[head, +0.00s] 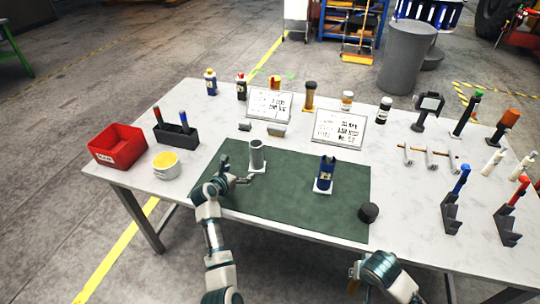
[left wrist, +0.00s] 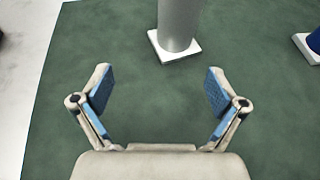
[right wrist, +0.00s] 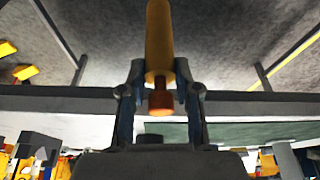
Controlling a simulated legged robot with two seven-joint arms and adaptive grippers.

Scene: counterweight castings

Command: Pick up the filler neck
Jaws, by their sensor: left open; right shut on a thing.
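A grey upright tube, apparently the filler neck (head: 257,156), stands on a white square base on the green mat (head: 290,205). Its lower part and base also show in the left wrist view (left wrist: 178,25). My left gripper (head: 236,175) is open and empty, just in front of the tube and apart from it. In the left wrist view its fingers (left wrist: 158,88) are spread, with the tube beyond them. My right gripper (right wrist: 158,100) is shut on a yellow-orange cylinder with a red-orange end (right wrist: 159,45), low by the table's front edge.
A blue bottle (head: 326,172) on a white base and a black round knob (head: 368,212) stand right of the tube. Signs (head: 269,104) and small parts lie behind the mat.

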